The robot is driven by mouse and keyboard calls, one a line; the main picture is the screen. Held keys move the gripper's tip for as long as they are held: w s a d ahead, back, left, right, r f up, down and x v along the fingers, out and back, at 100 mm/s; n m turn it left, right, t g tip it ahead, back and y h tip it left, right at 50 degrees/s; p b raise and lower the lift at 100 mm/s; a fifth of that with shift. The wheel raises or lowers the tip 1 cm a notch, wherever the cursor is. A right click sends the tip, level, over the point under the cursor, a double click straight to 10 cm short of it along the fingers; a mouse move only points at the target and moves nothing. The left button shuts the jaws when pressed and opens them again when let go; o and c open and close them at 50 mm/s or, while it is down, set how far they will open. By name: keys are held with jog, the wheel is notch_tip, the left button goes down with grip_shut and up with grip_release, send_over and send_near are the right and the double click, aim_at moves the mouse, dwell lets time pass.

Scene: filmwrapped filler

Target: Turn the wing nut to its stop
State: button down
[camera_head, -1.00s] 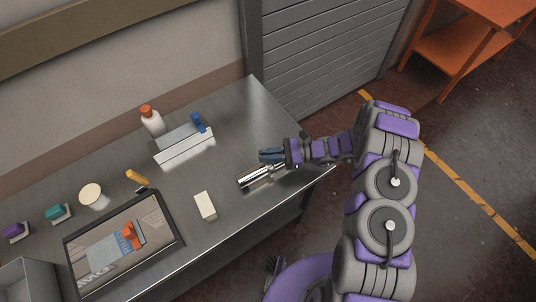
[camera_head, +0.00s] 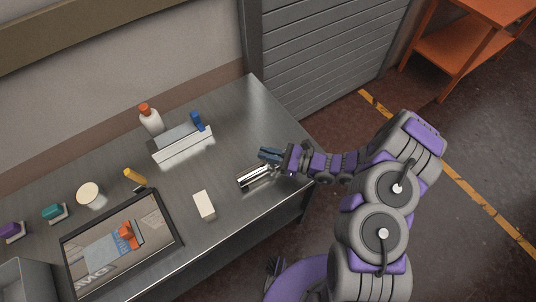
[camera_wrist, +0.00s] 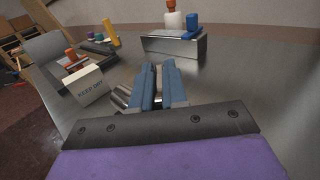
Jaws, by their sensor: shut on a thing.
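My gripper (camera_head: 264,153) is at the right part of the steel table, its blue fingers low over a shiny metal cylinder fitting (camera_head: 252,178). In the wrist view the two fingers (camera_wrist: 158,70) stand close together, with the metal cylinders (camera_wrist: 122,97) showing below and left of them. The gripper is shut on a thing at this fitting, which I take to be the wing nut. The fingers hide it, so its wings and its turned angle cannot be made out.
A white block (camera_head: 204,205) lies left of the fitting. Behind stand a metal holder (camera_head: 184,148) with a blue piece (camera_head: 197,121) and a white bottle (camera_head: 151,121) with an orange cap. A dark-framed tray (camera_head: 174,222) lies left. The steel table (camera_head: 247,110) is bare at the back right.

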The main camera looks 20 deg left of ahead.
jog(key=m+t, duration=0.2)
jog(key=t, duration=0.1)
jog(key=shift+b, duration=0.35)
jog(key=m+t+h, duration=0.1)
jog(key=m+t, duration=0.1)
jog(key=t, duration=0.1)
jog(key=shift+m+t+h+p, duration=0.7)
jog(key=shift+m+t+p, duration=0.2)
jog(key=shift+t+p, duration=0.3)
jog(key=shift+f+m+t+h+p, duration=0.15)
jog(key=shift+m+t+h+p, duration=0.25)
jog(key=shift+t, duration=0.4)
jog(key=c, duration=1.3)
grip_release()
jog(key=shift+c, duration=0.2)
jog(key=shift+o, duration=0.5)
jog(key=shift+w, duration=0.1)
